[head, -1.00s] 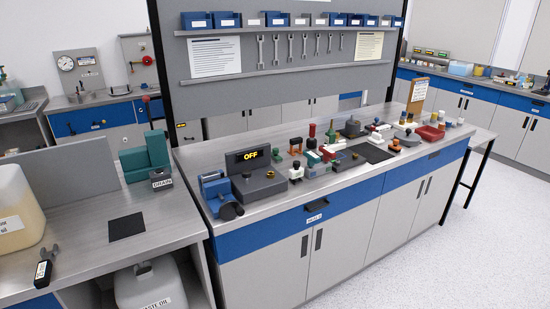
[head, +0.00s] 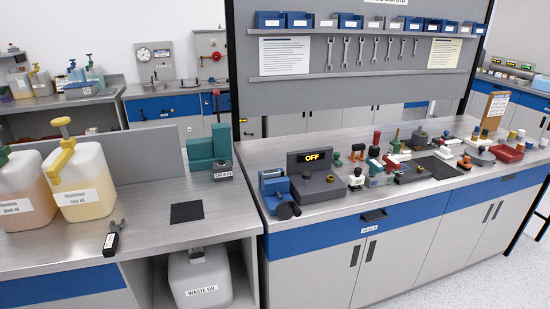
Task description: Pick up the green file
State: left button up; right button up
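I cannot pick out a green file for certain. Several small tools and parts stand and lie close together on the right-hand bench (head: 330,221). Among them a slim upright green piece (head: 396,140) stands near the back, and a small green-topped piece (head: 337,160) stands nearer the OFF display. Both are too small to tell whether either is a file. Neither of my grippers shows in the head view.
A grey unit with an OFF display (head: 310,172) and a blue device (head: 275,192) stand at the bench's left end. A green block (head: 207,150), black pad (head: 187,212) and yellow-pump jug (head: 83,185) are on the left bench. A red tray (head: 507,152) lies far right.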

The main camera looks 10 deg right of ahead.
aim_at(336, 156)
jog(key=l+u, duration=1.3)
jog(key=l, duration=0.15)
